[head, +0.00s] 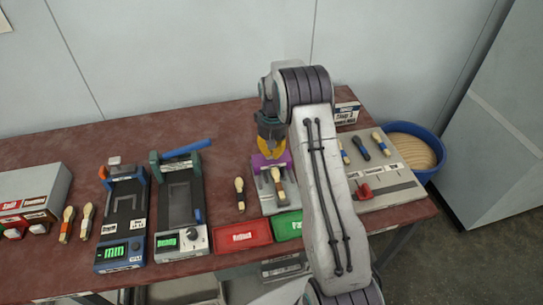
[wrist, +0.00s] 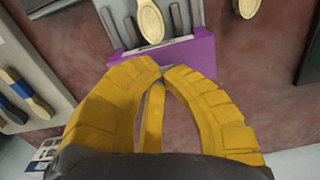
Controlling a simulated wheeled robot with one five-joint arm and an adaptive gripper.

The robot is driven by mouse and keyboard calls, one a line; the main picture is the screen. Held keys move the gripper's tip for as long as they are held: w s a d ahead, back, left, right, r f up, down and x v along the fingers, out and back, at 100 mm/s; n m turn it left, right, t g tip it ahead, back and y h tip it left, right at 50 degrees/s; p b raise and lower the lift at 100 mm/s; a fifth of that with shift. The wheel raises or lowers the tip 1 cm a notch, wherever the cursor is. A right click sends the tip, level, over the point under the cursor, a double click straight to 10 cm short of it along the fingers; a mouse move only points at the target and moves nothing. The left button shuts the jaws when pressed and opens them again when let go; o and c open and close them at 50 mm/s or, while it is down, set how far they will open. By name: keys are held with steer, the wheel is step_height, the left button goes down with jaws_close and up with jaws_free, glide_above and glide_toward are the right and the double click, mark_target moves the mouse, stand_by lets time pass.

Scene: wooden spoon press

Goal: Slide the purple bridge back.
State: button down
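The purple bridge (head: 259,161) spans the back end of a small grey press fixture (head: 266,199). In the wrist view the purple bridge (wrist: 199,52) lies just beyond my fingertips, with a wooden spoon (wrist: 151,22) on the fixture behind it. In the head view a spoon with a dark handle (head: 278,187) lies along the fixture. My gripper (head: 270,150) has yellow fingers and points down at the bridge. In the wrist view my gripper (wrist: 160,69) has its tips together with nothing visible between them. I cannot tell whether the tips touch the bridge.
A red tray (head: 243,236) and a green tray (head: 288,226) lie in front of the fixture. Two presses with green displays (head: 123,230) (head: 180,215) stand left. A grey board with spoons (head: 385,175) and a blue tub (head: 421,148) are right. A loose spoon (head: 240,195) lies beside the fixture.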

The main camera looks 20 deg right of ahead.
steer(key=shift+w+d+p, duration=0.15)
steer(key=shift+w+p, duration=0.2)
steer(key=shift+w, duration=0.4)
steer(key=shift+w+d+p, duration=0.15)
steer(key=shift+w+p, duration=0.2)
steer(key=shift+w, duration=0.35)
steer(key=shift+s, duration=0.2)
steer(key=shift+s+a+f+b, duration=0.1)
steer(key=shift+s+b, duration=0.05)
steer(key=shift+b, duration=0.15)
steer(key=shift+s, duration=0.25)
steer(key=shift+r+p, duration=2.05)
steer(key=shift+r, duration=1.6)
